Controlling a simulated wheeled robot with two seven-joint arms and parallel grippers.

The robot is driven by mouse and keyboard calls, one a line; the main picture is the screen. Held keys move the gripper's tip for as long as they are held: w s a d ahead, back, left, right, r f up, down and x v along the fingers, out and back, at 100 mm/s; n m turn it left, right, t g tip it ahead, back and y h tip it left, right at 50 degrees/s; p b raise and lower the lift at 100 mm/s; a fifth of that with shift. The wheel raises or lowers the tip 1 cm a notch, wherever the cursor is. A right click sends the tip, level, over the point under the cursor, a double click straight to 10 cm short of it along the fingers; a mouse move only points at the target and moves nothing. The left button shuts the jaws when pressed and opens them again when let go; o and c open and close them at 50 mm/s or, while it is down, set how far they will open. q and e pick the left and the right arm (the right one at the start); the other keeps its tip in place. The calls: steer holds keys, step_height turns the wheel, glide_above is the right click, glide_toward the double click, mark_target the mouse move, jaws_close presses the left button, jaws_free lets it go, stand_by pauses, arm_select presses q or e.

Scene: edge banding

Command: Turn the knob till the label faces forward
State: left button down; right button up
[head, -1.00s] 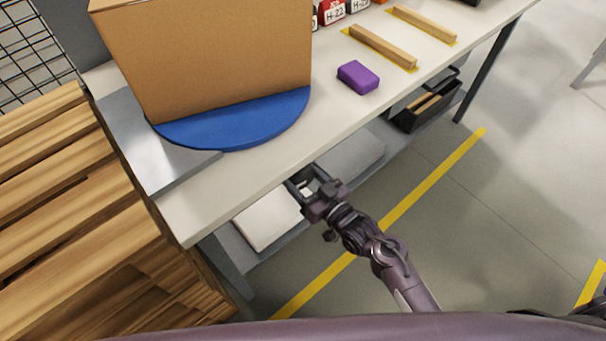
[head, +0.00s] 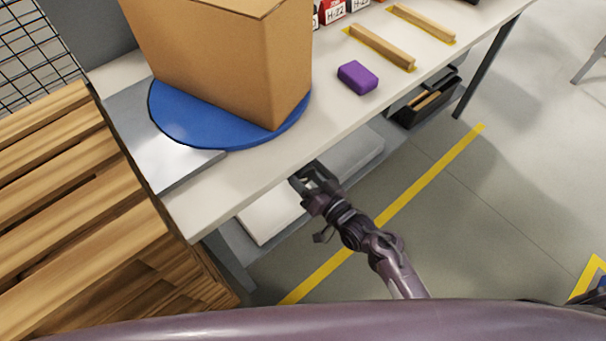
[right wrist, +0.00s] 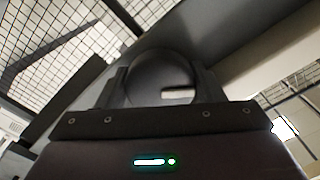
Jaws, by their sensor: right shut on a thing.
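A brown cardboard box (head: 215,65) stands on a blue round turntable (head: 185,125) on the workbench. One vertical edge of the box points toward me, slightly right, and two plain side faces show. No label shows on them. My right gripper (head: 306,178) is at the bench's front edge, below the top. In the right wrist view a dark round knob (right wrist: 158,78) with a pale bar on its face sits between the fingers, and the gripper is shut on it. In the head view the knob is hidden. My left gripper is out of view.
A purple block (head: 358,78) and wooden strips (head: 382,47) on yellow marks lie on the bench to the right. A metal plate (head: 178,170) lies left of the turntable. Wooden pallets (head: 70,200) stand close on the left. A lower shelf holds a black bin (head: 425,103).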

steer(key=o, duration=0.9)
steer(key=shift+o, duration=0.2)
